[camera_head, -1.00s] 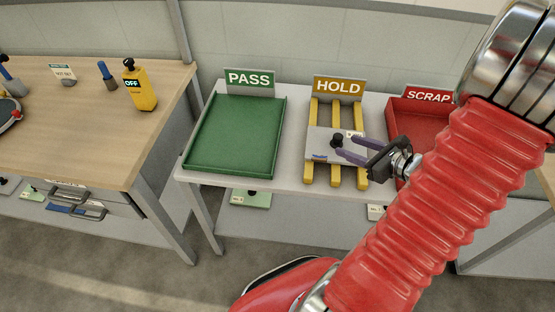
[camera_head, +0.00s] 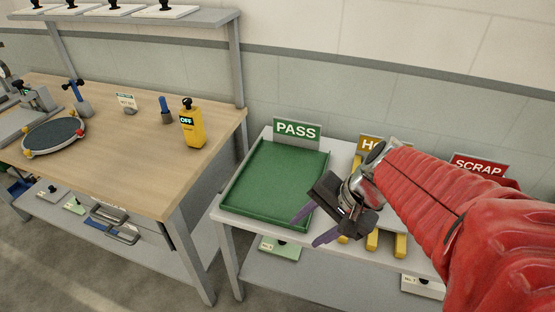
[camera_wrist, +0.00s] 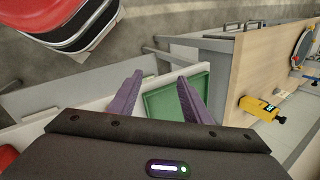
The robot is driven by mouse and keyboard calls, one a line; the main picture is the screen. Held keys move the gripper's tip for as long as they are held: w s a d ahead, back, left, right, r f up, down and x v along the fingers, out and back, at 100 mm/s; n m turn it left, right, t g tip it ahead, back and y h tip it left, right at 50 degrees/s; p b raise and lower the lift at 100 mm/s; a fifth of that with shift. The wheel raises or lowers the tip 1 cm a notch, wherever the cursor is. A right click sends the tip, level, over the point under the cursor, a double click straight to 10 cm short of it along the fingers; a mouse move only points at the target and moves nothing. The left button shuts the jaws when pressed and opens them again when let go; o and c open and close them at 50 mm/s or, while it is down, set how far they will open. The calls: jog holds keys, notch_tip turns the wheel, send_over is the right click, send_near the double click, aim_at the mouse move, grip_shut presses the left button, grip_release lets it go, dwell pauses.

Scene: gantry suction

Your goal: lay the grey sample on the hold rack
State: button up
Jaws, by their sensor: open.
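The hold rack (camera_head: 371,241) has yellow bars and stands behind my arm in the head view, its amber HOLD sign (camera_head: 367,144) partly covered. The grey sample cannot be made out now; my arm and gripper cover the middle of the rack. My gripper (camera_head: 303,233) has two purple fingers spread apart with nothing between them. It is left of the rack, over the front right part of the green PASS tray or its table edge. In the wrist view the open fingers (camera_wrist: 160,77) point towards the green tray.
The green PASS tray (camera_head: 262,178) looks empty. The SCRAP sign (camera_head: 478,166) stands at the right, its tray hidden by my arm. A wooden bench (camera_head: 150,165) at the left holds a yellow device (camera_head: 193,128) marked OFF and a round dark plate (camera_head: 55,135).

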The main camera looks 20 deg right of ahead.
jog(key=s+a+r+n+t+h, duration=0.2)
jog(key=s+r+n+h, duration=0.1)
jog(key=r+n, duration=0.4)
jog(key=shift+a+r+n+h, duration=0.35)
jog(key=shift+n+h, duration=0.25)
jog(key=shift+n, duration=1)
